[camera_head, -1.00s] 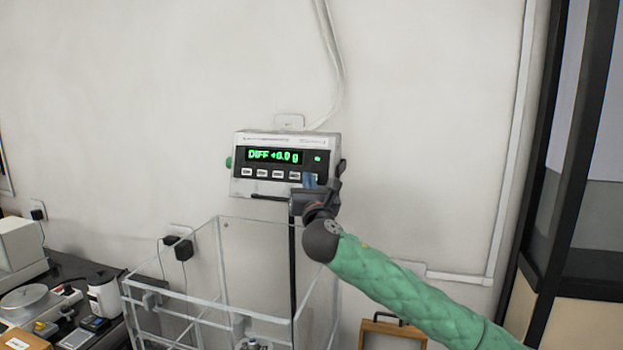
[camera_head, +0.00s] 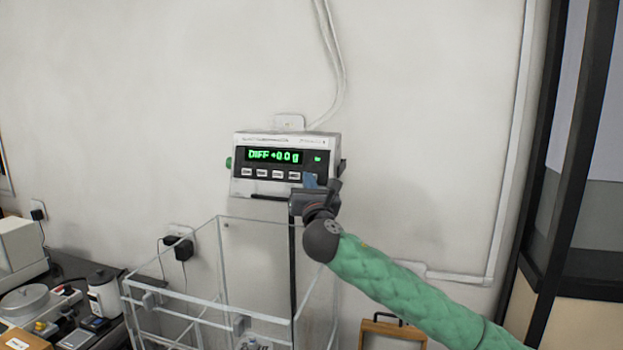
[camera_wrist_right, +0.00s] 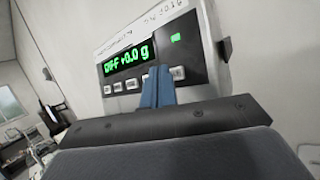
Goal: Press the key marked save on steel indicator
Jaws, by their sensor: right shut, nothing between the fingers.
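The steel indicator (camera_head: 287,164) is mounted in front of the wall at the centre of the head view. Its green display reads DIFF +0.0 g, and a row of light keys runs below it. My right gripper (camera_head: 310,181) is shut and empty, its blue fingertips at the right end of the key row. In the right wrist view the fingers (camera_wrist_right: 157,88) lie over the keys of the indicator (camera_wrist_right: 200,45), with one key (camera_wrist_right: 178,73) just right of them. The fingers hide part of the row. The key labels are too small to read, and I cannot tell whether the tips touch a key.
A clear-walled enclosure with pale edges (camera_head: 222,265) stands below the indicator. A bench at the left holds a kettle-like white container (camera_head: 105,297) and small instruments. A wooden case (camera_head: 392,332) is at the lower right. Bare wall surrounds the indicator.

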